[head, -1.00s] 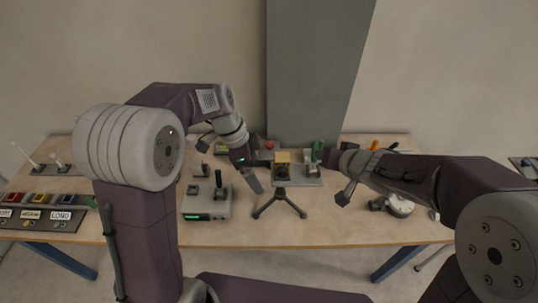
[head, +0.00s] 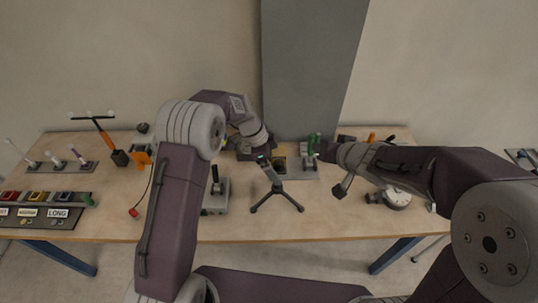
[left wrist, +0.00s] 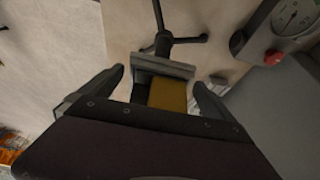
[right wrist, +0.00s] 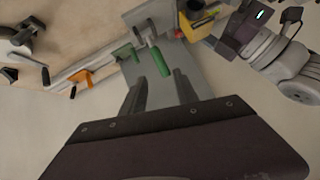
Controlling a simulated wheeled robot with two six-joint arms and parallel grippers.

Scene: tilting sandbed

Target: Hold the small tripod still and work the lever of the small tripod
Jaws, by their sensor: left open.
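The small tripod (head: 277,199) stands on the table, its dark legs spread. Its upper part is largely hidden behind my left gripper (head: 266,165) in the head view, and I cannot make out its lever. In the left wrist view the tripod legs (left wrist: 172,38) lie just beyond my left gripper (left wrist: 160,88). That gripper is open, with a grey bar and a yellow block (left wrist: 168,95) showing between its fingers; contact is unclear. My right gripper (right wrist: 158,90) is open and empty. A green handle (right wrist: 160,61) lies beyond its fingertips in the right wrist view.
A grey lever box (head: 217,196) stands left of the tripod. A round dial (head: 397,199) is at the right. A labelled button panel (head: 45,212) and an orange stand (head: 104,134) are on the left. The table front before the tripod is clear.

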